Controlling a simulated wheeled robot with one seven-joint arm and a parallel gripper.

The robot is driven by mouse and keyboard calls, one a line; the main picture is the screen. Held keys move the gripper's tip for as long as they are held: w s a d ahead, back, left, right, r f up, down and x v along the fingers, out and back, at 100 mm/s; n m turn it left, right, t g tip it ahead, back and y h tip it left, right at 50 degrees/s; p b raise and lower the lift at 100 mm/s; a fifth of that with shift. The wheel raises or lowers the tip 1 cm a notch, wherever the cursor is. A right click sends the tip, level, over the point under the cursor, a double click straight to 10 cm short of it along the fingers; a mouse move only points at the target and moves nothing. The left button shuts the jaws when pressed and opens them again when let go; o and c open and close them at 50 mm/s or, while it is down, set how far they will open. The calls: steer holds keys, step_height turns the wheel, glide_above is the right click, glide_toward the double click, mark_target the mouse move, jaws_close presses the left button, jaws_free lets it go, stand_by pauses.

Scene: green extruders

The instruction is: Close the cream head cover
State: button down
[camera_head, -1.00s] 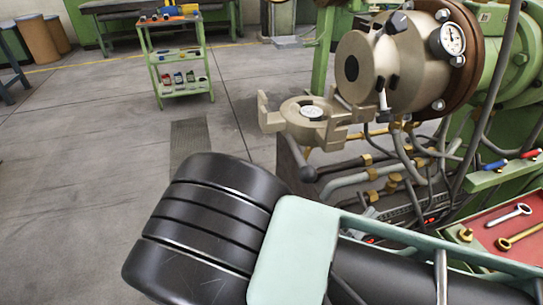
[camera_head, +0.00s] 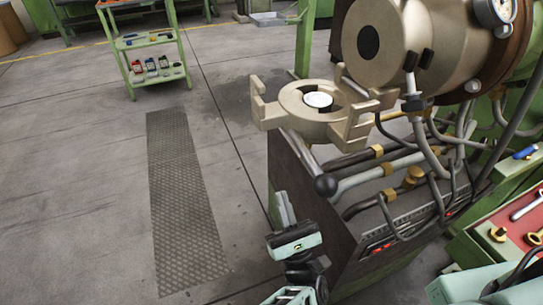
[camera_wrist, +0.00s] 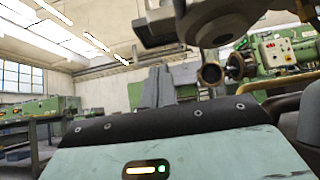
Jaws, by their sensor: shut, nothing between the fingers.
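The cream head cover (camera_head: 285,122) stands swung open to the left of the cream extruder head (camera_head: 395,48). It lies roughly flat, with raised lugs and a pale disc at its centre. A rod with a dark ball knob (camera_head: 326,185) slants down from it. My gripper (camera_head: 284,208) is below and left of the knob, pointing up, apart from the cover. Its fingers are shut and empty; they also show in the wrist view (camera_wrist: 160,86). In that view a dark underside, seemingly the cover (camera_wrist: 165,28), hangs above them.
Hoses and pipes (camera_head: 385,165) run beneath the head beside a dark cabinet (camera_head: 310,215). A red tool tray (camera_head: 520,225) is at right. A green trolley (camera_head: 150,55) stands farther back. The floor at left, with a metal plate (camera_head: 180,200), is clear.

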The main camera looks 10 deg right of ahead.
mark_target(267, 128)
steer(key=s+r+p+x, duration=0.2)
steer(key=x, duration=1)
steer(key=shift+w+d+r, duration=0.2)
steer(key=shift+d, duration=0.05)
steer(key=shift+r+m+p, duration=0.15)
steer(key=shift+m+p, duration=0.15)
